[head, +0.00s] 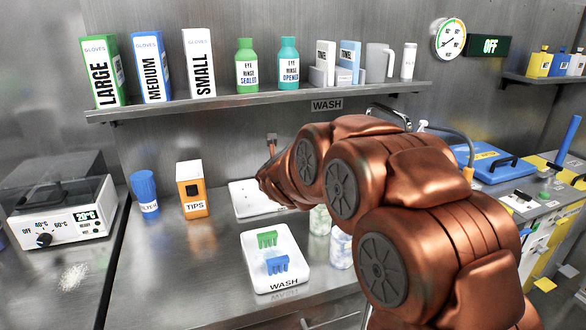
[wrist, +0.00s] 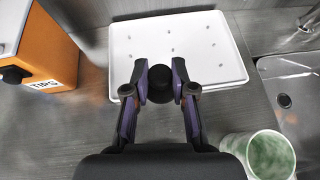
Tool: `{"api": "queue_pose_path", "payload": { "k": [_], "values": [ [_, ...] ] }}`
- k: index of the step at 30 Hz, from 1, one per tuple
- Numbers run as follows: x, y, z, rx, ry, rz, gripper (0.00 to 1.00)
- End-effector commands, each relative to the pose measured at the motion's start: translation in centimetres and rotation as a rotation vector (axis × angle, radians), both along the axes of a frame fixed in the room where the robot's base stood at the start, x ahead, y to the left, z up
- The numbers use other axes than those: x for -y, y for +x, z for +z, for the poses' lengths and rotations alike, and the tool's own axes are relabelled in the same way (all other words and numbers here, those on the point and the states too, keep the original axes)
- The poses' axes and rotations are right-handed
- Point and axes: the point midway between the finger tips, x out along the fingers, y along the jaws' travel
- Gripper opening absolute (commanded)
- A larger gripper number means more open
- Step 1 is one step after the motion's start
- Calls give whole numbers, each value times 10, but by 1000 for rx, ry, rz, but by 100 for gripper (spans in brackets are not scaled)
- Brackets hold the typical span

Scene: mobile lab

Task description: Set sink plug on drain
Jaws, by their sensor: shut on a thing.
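The sink plug (wrist: 160,83), a black round piece, is between the fingertips of my gripper (wrist: 160,85) in the wrist view. My gripper is shut on it, over the front edge of a white board with small marks. The drain (wrist: 284,101) is a dark round spot in the metal sink (wrist: 302,92), at the right of the wrist view, apart from the plug. In the head view my arm hides the plug and the drain, and most of my gripper.
The white board (wrist: 215,45) lies on the counter. An orange TIPS box (wrist: 45,45) is left, and a cup with green contents (wrist: 262,155) is right, near the sink. A white WASH tray (head: 288,283) holds green and blue pieces. A shelf (head: 250,98) runs above.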

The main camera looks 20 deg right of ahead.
Motion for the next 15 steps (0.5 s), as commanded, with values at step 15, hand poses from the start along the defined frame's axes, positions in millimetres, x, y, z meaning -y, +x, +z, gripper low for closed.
{"api": "queue_pose_path", "payload": {
  "k": [15],
  "values": [
    [-53,-29,-17,-4,9,-101,0]
  ]
}}
